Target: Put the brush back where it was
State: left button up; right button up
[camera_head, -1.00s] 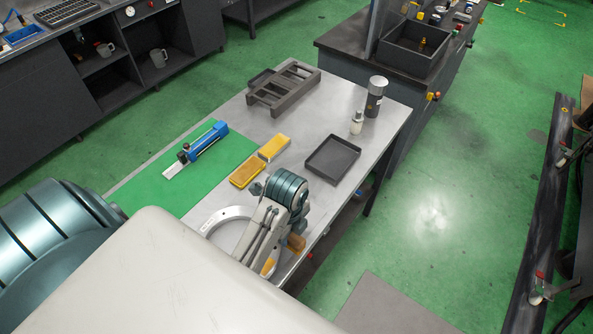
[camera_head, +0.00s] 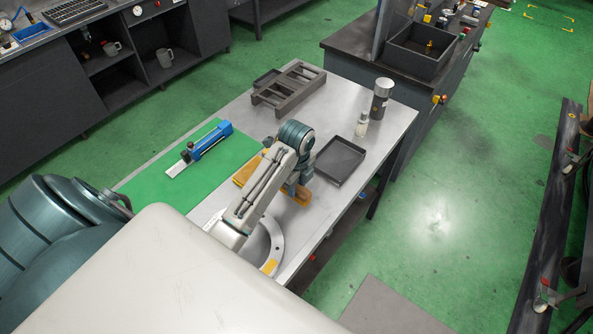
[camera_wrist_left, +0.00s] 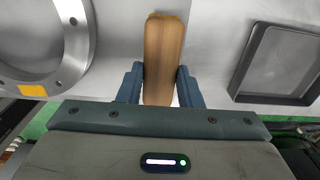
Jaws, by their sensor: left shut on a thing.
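The brush (camera_head: 301,196) shows as a wooden, brown-orange piece at the table's right edge, below the dark square tray. In the left wrist view the brush (camera_wrist_left: 165,50) lies lengthwise between the two blue fingers. My left gripper (camera_head: 291,190) is shut on it, and in the wrist view the fingers (camera_wrist_left: 160,82) touch both sides. I cannot tell whether the brush touches the table. My right gripper is not in view.
The dark tray (camera_head: 340,160) is right beside the gripper. A metal ring (camera_head: 276,240) lies nearer. Behind my arm are a partly hidden yellow block (camera_head: 246,172), a green mat (camera_head: 165,190) with a blue tool (camera_head: 211,139), a rack (camera_head: 290,90), and bottles (camera_head: 381,97).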

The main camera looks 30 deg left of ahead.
aim_at(297, 187)
pick_arm(q)
jog(key=shift+f+p, duration=0.65)
jog(key=shift+f, duration=1.1)
jog(key=shift+f, duration=0.1)
jog(key=o, duration=1)
